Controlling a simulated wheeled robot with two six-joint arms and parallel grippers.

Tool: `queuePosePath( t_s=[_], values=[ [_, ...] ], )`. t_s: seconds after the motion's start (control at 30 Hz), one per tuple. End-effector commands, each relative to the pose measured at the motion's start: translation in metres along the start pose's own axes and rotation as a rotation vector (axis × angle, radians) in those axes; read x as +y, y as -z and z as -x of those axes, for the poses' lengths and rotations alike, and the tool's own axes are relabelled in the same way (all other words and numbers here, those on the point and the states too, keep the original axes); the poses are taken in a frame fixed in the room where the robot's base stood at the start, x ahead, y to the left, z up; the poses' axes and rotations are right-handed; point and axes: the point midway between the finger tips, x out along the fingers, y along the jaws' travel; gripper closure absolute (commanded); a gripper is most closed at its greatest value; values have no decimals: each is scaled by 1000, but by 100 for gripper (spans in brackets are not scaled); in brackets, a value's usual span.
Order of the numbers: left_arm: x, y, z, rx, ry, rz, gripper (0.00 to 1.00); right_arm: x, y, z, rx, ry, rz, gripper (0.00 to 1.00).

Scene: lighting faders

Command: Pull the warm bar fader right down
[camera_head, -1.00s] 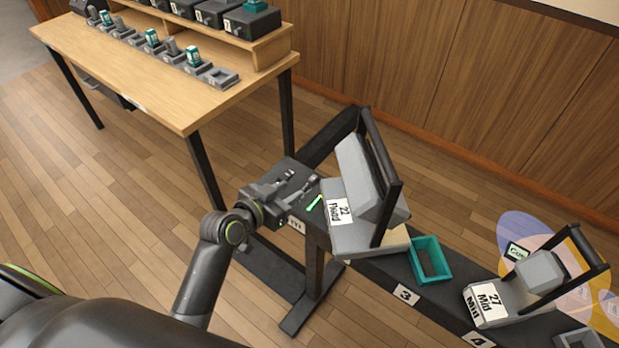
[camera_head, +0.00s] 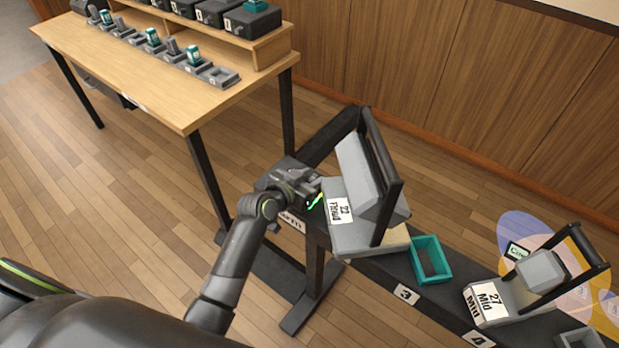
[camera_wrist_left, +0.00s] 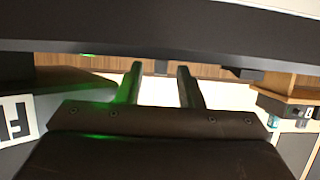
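My left gripper (camera_head: 312,190) is over the dark rail, just left of the grey lantern marked 22 (camera_head: 362,205). A small green glow (camera_head: 315,201) shows beside the gripper. In the left wrist view, the two fingers (camera_wrist_left: 160,85) stand apart with nothing seen between them, and green light falls on the left finger. A dark surface (camera_wrist_left: 150,30) spans the top of that view. No fader that I can read as the warm bar one shows; small labels are too blurred. My right gripper is out of view.
A wooden desk (camera_head: 130,75) at upper left carries a row of grey sockets with teal and grey pieces. A teal open frame (camera_head: 430,260) and a lantern marked 27 (camera_head: 500,300) are on the dark rail (camera_head: 380,268) to the right. Bare floor lies left of the rail.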

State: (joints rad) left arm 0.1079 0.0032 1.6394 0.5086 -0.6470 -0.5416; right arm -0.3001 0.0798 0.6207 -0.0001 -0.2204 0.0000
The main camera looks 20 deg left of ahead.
Motion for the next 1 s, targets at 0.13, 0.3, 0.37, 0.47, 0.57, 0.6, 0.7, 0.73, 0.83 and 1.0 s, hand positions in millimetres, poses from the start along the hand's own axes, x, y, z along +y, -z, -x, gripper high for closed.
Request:
queuePosePath(
  t_s=[0.13,0.3,0.37,0.47,0.57,0.6,0.7,0.73,0.83,1.0],
  values=[
    [0,0,0,0,0,0,83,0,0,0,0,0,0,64],
    [0,0,0,0,0,1,100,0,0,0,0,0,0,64],
    [0,0,0,0,0,1,100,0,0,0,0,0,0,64],
    [0,0,0,0,0,1,100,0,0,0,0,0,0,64],
    [0,-1,1,-1,0,1,100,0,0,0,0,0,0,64],
    [0,-1,4,-1,0,1,100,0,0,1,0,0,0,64],
    [0,-7,16,-3,0,3,100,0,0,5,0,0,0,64],
    [0,-9,21,-3,1,3,100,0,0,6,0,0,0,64],
    [0,-16,40,-3,1,3,100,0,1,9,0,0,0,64],
    [0,-27,63,-3,1,0,100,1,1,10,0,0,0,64]
  ],
)
